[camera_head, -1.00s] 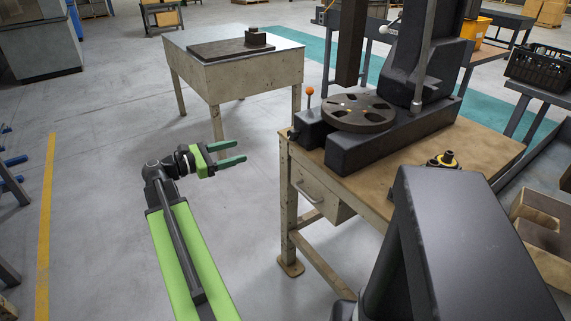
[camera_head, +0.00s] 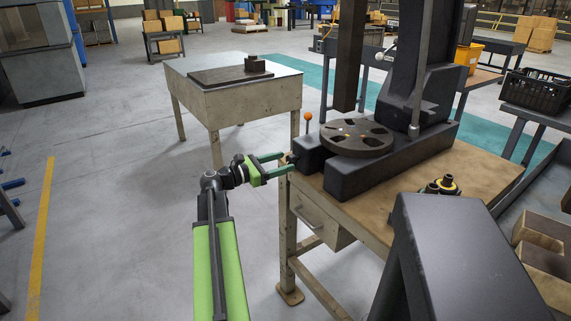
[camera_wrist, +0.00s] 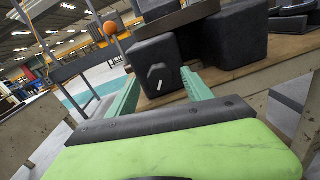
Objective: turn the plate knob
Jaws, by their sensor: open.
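The plate knob is a dark faceted knob with a white mark (camera_wrist: 158,78), on the near face of a dark block in the wrist view. In the head view it is small at the block's left end (camera_head: 291,156), partly hidden by my fingertips. The round slotted plate (camera_head: 357,138) lies flat on the press base. My gripper (camera_head: 287,162) is open, its green fingers pointing at the knob. In the wrist view my fingers (camera_wrist: 160,84) lie to either side of the knob. I cannot tell whether they touch it.
The press ram (camera_head: 348,60) hangs over the plate. The wooden-topped bench (camera_head: 470,165) has a drawer (camera_head: 320,220) below. Open floor lies left of my arm.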

